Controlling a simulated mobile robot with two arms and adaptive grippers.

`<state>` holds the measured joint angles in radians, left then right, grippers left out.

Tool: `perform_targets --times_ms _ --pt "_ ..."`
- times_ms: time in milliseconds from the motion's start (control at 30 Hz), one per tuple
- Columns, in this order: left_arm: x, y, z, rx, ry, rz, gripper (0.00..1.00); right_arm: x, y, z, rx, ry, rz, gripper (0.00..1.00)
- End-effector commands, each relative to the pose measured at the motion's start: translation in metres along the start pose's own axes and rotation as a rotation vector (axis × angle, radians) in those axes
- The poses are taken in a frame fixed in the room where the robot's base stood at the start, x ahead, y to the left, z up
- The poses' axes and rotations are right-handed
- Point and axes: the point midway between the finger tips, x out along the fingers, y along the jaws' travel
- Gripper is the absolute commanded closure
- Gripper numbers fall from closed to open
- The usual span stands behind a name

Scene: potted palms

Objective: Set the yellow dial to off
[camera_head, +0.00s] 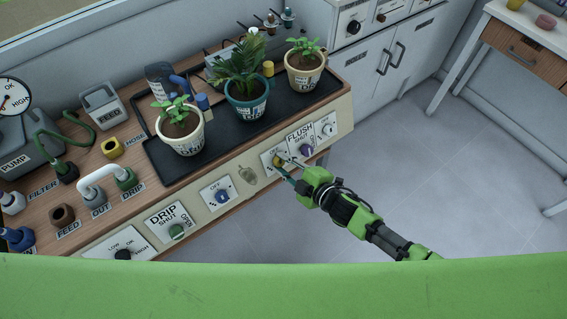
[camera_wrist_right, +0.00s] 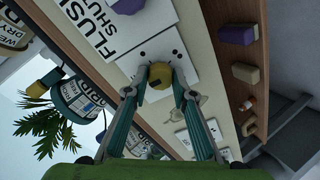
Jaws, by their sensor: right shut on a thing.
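The yellow dial (camera_wrist_right: 160,77) sits on a white plate with black dots (camera_wrist_right: 168,42) on the front panel of the bench. In the head view the yellow dial (camera_head: 277,161) is partly hidden by my fingers. My right gripper (camera_head: 283,166) reaches the panel from the right. In the wrist view the fingers of my right gripper (camera_wrist_right: 160,87) are closed on the dial, one on each side. Which mark the dial points to is too small to tell. My left gripper is not in view.
The FLUSH knob (camera_head: 306,150) is close on the right, with another dial (camera_head: 327,129) beyond it. A blue dial (camera_head: 222,197) and the DRIP knob (camera_head: 176,231) are to the left. Potted plants (camera_head: 247,108) stand on the black tray (camera_head: 222,129) above. The floor in front is clear.

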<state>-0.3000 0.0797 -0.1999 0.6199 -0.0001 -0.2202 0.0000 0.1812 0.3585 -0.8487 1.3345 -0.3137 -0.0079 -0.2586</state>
Motion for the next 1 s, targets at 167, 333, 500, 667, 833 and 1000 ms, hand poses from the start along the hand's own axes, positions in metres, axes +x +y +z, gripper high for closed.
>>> perform_targets --times_ms 167,333,500,667,833,1000 --pt "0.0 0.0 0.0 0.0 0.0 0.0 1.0 0.0 -0.001 0.001 -0.003 -0.001 -0.001 0.97" --pt "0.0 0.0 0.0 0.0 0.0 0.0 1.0 0.0 -0.001 0.001 -0.002 -0.001 -0.001 0.59" --pt "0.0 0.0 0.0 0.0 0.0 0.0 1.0 0.0 -0.001 0.0 -0.001 -0.001 -0.001 0.59" --pt "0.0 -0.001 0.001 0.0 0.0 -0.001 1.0 -0.001 0.0 0.0 0.0 0.0 0.0 0.59" --pt "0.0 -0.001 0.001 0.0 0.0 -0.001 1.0 -0.012 -0.001 0.001 -0.001 -0.001 -0.001 0.59" --pt "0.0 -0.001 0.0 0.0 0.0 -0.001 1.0 -0.041 -0.002 0.002 0.0 -0.002 -0.003 0.59"
